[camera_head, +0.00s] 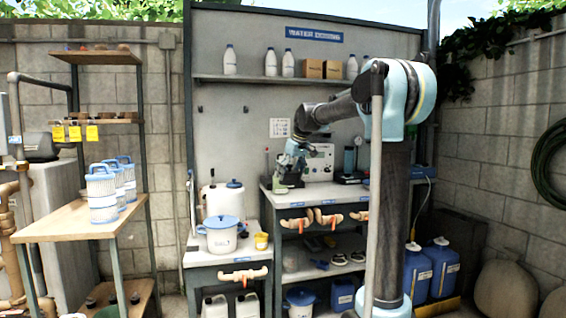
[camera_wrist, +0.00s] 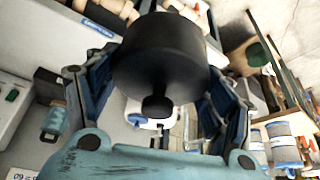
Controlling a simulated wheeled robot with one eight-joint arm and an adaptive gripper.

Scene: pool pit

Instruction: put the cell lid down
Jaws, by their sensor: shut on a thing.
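The cell lid (camera_wrist: 160,62) is a black, round cap with a small knob, large in the middle of the wrist view. My gripper (camera_wrist: 158,95) is shut on it, with a dark blue finger on each side. In the head view my gripper (camera_head: 291,160) is above the left part of the grey workbench (camera_head: 345,194), in front of the back panel. I cannot clearly make out the lid there. The lid hides part of the surface behind it in the wrist view.
A pale instrument (camera_head: 320,162) stands on the bench right of my gripper. In the wrist view a small teal vial (camera_wrist: 55,120) stands at the left. A lower side table (camera_head: 226,256) holds a blue-lidded bucket (camera_head: 221,238) and a yellow cup (camera_head: 261,241).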

